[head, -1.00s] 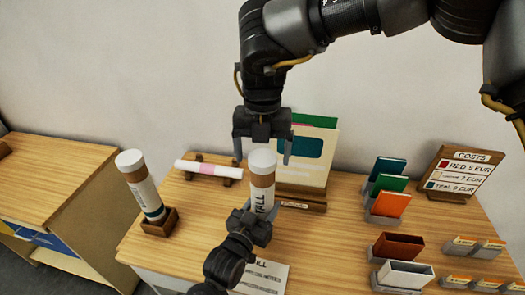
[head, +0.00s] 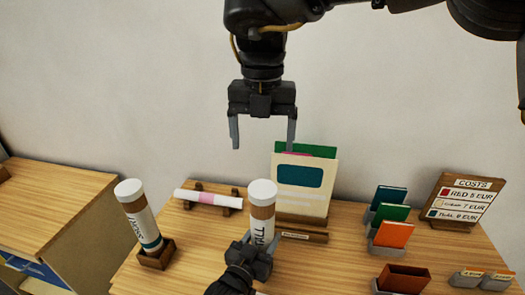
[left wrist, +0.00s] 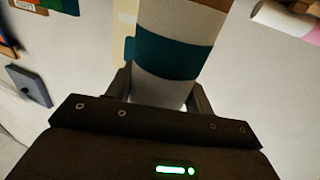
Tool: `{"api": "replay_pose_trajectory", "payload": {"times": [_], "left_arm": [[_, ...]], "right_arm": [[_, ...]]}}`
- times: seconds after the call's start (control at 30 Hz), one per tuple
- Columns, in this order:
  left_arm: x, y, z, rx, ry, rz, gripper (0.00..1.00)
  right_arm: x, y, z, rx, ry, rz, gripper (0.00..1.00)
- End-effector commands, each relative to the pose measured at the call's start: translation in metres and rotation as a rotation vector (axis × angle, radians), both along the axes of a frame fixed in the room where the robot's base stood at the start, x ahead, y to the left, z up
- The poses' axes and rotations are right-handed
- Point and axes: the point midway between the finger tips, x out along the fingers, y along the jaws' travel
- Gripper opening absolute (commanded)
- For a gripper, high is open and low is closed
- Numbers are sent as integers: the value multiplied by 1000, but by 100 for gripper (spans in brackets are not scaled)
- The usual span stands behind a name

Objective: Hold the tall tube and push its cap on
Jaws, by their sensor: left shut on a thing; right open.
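The tall tube (head: 262,226) stands upright in the middle of the table, labelled TALL, with a white cap (head: 262,190) on its top above a brown band. My left gripper (head: 256,252) is shut on the tube low on its body. In the left wrist view the tube (left wrist: 168,75) rises between the fingers, with a teal band on it. My right gripper (head: 263,138) is open and empty, pointing down above the cap, with clear space between them. Whether the cap is fully seated cannot be told.
A second capped tube (head: 140,220) leans in a wooden holder (head: 157,258) at left. A rolled paper (head: 208,198) lies on a rack. Behind the tall tube stand upright folders (head: 302,185). Coloured cards (head: 394,233) and a costs sign (head: 463,198) are at right.

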Motion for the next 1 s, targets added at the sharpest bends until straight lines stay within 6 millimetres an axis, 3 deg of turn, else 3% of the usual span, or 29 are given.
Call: {"api": "replay_pose_trajectory", "payload": {"times": [0.3, 0.33, 0.5, 0.83, 1.0], "left_arm": [[0, 0, 0, 0, 0, 0, 12], [0, 0, 0, 0, 0, 0, 54], [0, 0, 0, 0, 0, 0, 76], [-2, 1, -1, 0, 0, 0, 78], [-20, 10, -3, 0, 1, 0, 78]], "right_arm": [[0, 0, 3, 0, 1, 0, 84], [0, 0, 3, 0, 1, 0, 84], [0, 0, 3, 0, 1, 0, 84], [0, 0, 1, 0, 1, -1, 84], [0, 0, -7, 0, 1, -1, 84]]}}
